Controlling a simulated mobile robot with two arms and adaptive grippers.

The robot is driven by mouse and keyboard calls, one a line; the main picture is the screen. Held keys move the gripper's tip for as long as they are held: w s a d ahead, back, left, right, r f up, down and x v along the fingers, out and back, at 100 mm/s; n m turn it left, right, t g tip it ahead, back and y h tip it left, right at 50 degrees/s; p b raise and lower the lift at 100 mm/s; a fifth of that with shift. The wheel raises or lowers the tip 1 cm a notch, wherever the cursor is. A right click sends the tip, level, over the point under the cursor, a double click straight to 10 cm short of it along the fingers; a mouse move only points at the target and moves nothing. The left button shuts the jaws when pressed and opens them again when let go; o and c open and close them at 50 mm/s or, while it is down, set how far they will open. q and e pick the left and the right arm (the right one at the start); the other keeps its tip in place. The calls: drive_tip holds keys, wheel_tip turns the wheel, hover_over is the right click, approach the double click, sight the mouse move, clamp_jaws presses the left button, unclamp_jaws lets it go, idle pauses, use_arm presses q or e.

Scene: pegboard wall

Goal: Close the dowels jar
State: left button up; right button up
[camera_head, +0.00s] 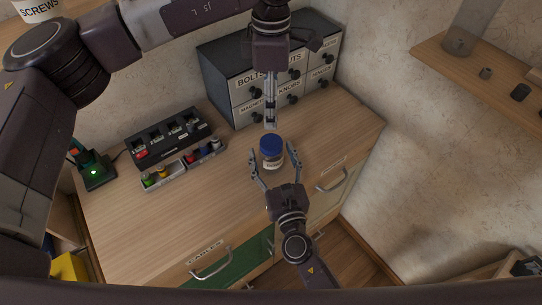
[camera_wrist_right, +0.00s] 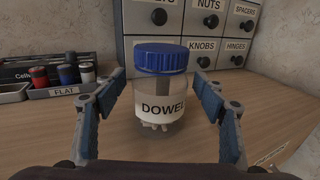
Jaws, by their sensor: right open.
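The dowels jar (camera_head: 271,160) stands upright on the wooden worktop, clear with a white label reading "DOWEL" in the right wrist view (camera_wrist_right: 161,108). A few pale dowels show at its bottom. A blue lid (camera_head: 271,144) sits level on top of the jar; it also shows in the right wrist view (camera_wrist_right: 161,58). Whether it is screwed tight I cannot tell. My right gripper (camera_head: 274,160) is open, with one finger on each side of the jar and visible gaps. My left gripper (camera_head: 271,123) points down above the lid, its fingers seen close together, perhaps edge-on.
A grey drawer cabinet (camera_head: 244,77) with labelled drawers stands behind the jar. A black charger rack (camera_head: 165,137) and a tray of small coloured items (camera_head: 183,165) are to the left. A green-lit device (camera_head: 93,170) stands farther left. The worktop's front left is clear.

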drive_tip(key=v, duration=1.1)
drive_tip(key=shift+s, duration=0.35)
drive_tip(key=shift+f, duration=0.15)
